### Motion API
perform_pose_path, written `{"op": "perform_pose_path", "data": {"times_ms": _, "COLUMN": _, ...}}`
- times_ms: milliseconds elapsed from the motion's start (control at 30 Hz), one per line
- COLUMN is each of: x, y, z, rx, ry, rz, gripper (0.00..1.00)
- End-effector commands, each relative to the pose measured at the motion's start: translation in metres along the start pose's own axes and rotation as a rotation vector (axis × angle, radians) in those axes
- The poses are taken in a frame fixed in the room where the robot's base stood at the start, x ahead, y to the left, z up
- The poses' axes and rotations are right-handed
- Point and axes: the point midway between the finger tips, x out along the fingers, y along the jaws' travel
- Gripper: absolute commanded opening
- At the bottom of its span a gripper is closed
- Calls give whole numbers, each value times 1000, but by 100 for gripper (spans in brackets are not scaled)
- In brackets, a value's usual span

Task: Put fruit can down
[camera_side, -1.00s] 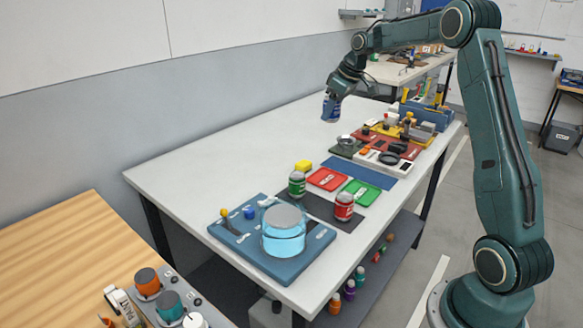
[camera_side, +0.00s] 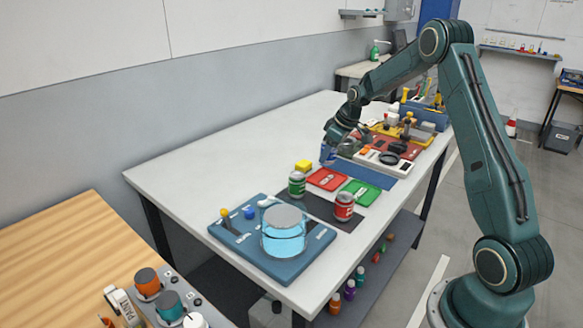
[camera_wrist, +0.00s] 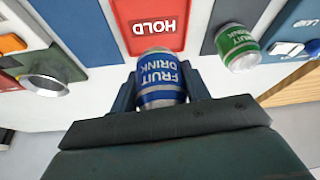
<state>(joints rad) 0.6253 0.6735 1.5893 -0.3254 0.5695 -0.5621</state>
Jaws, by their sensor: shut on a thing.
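A blue can lettered "FRUIT DRINK" (camera_wrist: 161,82) is held between the two fingers of my gripper (camera_wrist: 160,92) in the wrist view. In the side view the blue can (camera_side: 327,153) hangs below my gripper (camera_side: 332,143), close to the red tray and the blue mat. A red tray lettered "HOLD" (camera_wrist: 150,12) lies just ahead of the can in the wrist view; the red tray also shows in the side view (camera_side: 326,179). Whether the can touches any surface is hard to tell.
A green can (camera_side: 297,184) and a red can (camera_side: 344,206) stand on a dark mat. A clear blue-tinted container (camera_side: 284,232) stands at the front. The table's left side is clear.

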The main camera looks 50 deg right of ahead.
Motion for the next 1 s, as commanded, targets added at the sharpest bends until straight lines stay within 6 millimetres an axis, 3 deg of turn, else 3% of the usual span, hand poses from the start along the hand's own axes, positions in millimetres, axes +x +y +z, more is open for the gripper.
{"op": "perform_pose_path", "data": {"times_ms": 100, "x": 14, "y": 0, "z": 5, "rx": -1, "ry": 0, "rz": -1, "gripper": 15}}
{"op": "perform_pose_path", "data": {"times_ms": 467, "x": 22, "y": 0, "z": 9, "rx": -1, "ry": 1, "rz": 0, "gripper": 15}}
{"op": "perform_pose_path", "data": {"times_ms": 800, "x": 54, "y": 0, "z": 22, "rx": -1, "ry": 0, "rz": -1, "gripper": 15}}
{"op": "perform_pose_path", "data": {"times_ms": 1000, "x": 59, "y": 0, "z": 24, "rx": -1, "ry": 2, "rz": 1, "gripper": 15}}
